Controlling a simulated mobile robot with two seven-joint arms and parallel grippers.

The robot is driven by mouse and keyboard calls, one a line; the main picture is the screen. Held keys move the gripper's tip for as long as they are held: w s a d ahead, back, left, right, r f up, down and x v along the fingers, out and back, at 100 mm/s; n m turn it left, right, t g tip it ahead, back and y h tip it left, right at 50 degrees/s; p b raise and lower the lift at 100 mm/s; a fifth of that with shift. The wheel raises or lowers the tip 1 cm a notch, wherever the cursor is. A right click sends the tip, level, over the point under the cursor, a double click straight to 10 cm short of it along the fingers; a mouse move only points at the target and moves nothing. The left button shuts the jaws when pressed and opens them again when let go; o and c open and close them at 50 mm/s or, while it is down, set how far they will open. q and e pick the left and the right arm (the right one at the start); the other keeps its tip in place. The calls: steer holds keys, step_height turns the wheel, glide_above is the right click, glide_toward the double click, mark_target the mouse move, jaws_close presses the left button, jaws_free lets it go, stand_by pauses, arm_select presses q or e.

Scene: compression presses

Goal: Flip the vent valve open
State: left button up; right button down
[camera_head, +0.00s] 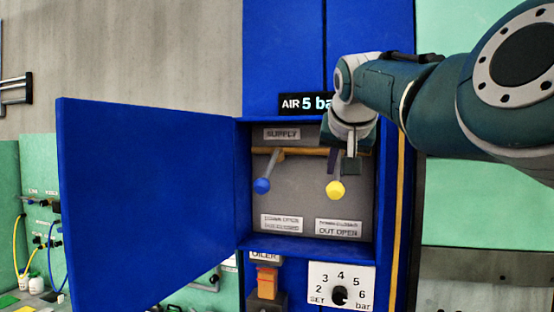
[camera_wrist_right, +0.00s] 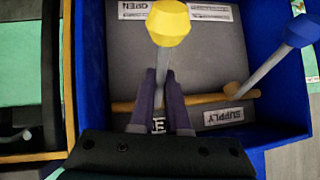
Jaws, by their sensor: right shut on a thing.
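The vent valve is a lever with a yellow knob (camera_head: 335,190) inside the open blue cabinet, at its right side. The lever hangs down from the brass pipe, knob lowest. My right gripper (camera_head: 343,165) reaches in from above. In the right wrist view my right gripper (camera_wrist_right: 162,100) has its fingers on both sides of the grey lever shaft, shut on it, and the yellow knob (camera_wrist_right: 168,23) sticks out beyond the fingertips. The label above this valve is mostly hidden by my gripper. My left gripper is not in view.
A lever with a blue knob (camera_head: 262,186) hangs left of it, under the SUPPLY label (camera_head: 282,134). The cabinet door (camera_head: 150,200) stands open to the left. The AIR display (camera_head: 305,104) reads 5, its end hidden by my arm. A dial (camera_head: 340,294) sits below.

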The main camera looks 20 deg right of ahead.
stand_by(0.5)
steer(key=c, duration=0.9)
jaws_free()
steer(key=shift+s+b, duration=0.1)
steer(key=shift+b, duration=0.2)
steer(key=b+v, duration=0.3)
steer(key=b, duration=0.2)
steer(key=shift+s+a, duration=0.15)
steer(key=shift+s, duration=0.15)
steer(key=b, duration=0.4)
glide_toward(338, 166)
steer(key=shift+w+d+r, duration=0.15)
steer(key=shift+w+d, duration=0.2)
steer(key=shift+w, duration=0.15)
